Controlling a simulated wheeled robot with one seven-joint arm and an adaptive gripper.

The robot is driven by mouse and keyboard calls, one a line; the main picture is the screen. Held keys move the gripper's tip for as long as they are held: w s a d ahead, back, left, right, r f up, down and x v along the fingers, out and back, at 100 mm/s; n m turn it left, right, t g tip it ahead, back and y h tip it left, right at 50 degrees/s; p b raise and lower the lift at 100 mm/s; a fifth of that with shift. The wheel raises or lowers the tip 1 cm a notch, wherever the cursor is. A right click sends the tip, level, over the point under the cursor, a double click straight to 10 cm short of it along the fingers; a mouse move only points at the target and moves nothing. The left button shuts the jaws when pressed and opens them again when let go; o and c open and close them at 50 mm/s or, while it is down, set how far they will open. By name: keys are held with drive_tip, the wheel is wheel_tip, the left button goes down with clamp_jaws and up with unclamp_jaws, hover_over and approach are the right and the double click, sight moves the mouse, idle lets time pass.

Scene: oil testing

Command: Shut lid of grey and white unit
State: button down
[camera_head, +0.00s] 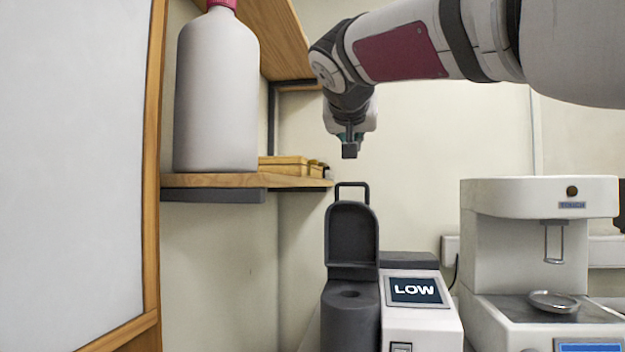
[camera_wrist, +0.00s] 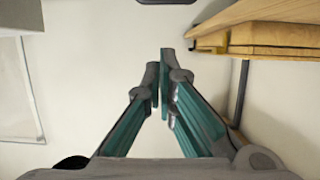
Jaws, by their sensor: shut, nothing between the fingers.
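The grey and white unit (camera_head: 422,322) stands at the lower middle of the head view, its screen reading "LOW". Its dark grey lid (camera_head: 352,232) is open and stands upright at the back of a dark round chamber (camera_head: 351,315) with a hole in its top. A loop handle (camera_head: 352,184) sits on the lid's upper edge. My gripper (camera_head: 349,150) points down above the handle, apart from it. In the wrist view my gripper's fingers (camera_wrist: 159,65) are together and empty. A dark edge at that view's top cannot be identified surely.
A wooden shelf (camera_head: 215,181) on the left holds a large white bottle (camera_head: 216,95) and yellowish boxes (camera_head: 285,166), close to my gripper's left. A white testing machine (camera_head: 540,200) with a small dish (camera_head: 554,301) stands right.

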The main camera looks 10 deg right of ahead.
sight(355, 183)
drive_tip(key=x, duration=0.2)
drive_tip(key=f+x, duration=0.1)
drive_tip(key=x, duration=0.5)
drive_tip(key=shift+s+f+b, duration=0.1)
drive_tip(key=shift+f+b, duration=0.2)
drive_tip(key=shift+f, duration=0.05)
drive_tip(key=shift+s+a+f+b, duration=0.2)
drive_tip(key=shift+s+f+b, duration=0.1)
drive_tip(key=shift+s+f, duration=0.3)
drive_tip(key=shift+s+b, duration=0.2)
drive_tip(key=shift+b, duration=0.15)
